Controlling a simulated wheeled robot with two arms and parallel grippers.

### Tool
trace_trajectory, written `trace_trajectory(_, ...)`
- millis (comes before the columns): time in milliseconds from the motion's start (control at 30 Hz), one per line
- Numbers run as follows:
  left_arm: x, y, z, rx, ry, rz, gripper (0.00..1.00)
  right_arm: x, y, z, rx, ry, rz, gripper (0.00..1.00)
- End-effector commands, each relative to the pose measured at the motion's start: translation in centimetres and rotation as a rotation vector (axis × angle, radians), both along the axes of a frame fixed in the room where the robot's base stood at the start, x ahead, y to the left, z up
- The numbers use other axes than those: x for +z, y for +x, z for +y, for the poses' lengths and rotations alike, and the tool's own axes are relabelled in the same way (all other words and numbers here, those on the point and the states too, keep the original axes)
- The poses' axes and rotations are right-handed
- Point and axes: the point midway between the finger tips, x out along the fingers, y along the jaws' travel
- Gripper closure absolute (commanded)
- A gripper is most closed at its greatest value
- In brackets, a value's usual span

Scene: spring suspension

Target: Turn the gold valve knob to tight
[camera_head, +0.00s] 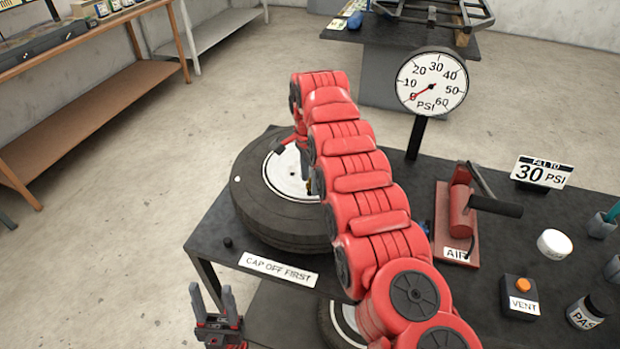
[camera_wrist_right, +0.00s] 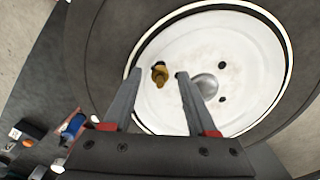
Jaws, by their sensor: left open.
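The gold valve knob (camera_wrist_right: 160,75) stands on the white wheel rim in the right wrist view, with a dark end. In the head view a sliver of gold (camera_head: 309,186) shows beside my right arm. The tire (camera_head: 262,222) lies flat on the dark table. My right gripper (camera_wrist_right: 158,75) is open over the rim; the knob appears between its fingertips, but I cannot tell whether they touch it. My left gripper (camera_head: 212,295) is open and empty, low at the table's front left, away from the tire.
A gauge (camera_head: 431,82) points near 0 PSI. A small black cap (camera_head: 228,242) lies by the "CAP OFF FIRST" label (camera_head: 278,268). A red air pump (camera_head: 461,212), vent button box (camera_head: 521,297) and "30 PSI" sign (camera_head: 542,172) stand to the right. The floor left is clear.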

Motion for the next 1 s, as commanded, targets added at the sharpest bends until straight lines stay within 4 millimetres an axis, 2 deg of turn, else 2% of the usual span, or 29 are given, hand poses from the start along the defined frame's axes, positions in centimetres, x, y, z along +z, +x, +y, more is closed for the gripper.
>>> trace_trajectory(233,0.2,0.0,0.0,0.0,0.0,0.0,0.5,0.7,0.1,0.0,0.0,0.001,-0.003,0.42)
trace_trajectory(433,1.2,0.0,0.0,0.0,0.0,0.0,0.5,3.7,0.1,-0.2,-0.001,-0.001,-0.003,0.42)
trace_trajectory(500,3.7,0.0,0.0,0.0,0.0,0.0,0.5,6.0,0.0,0.0,0.0,0.0,-0.002,0.42)
trace_trajectory(1000,13.4,0.0,0.0,0.0,0.0,0.0,0.5,15.4,0.1,0.0,0.0,0.001,-0.003,0.42)
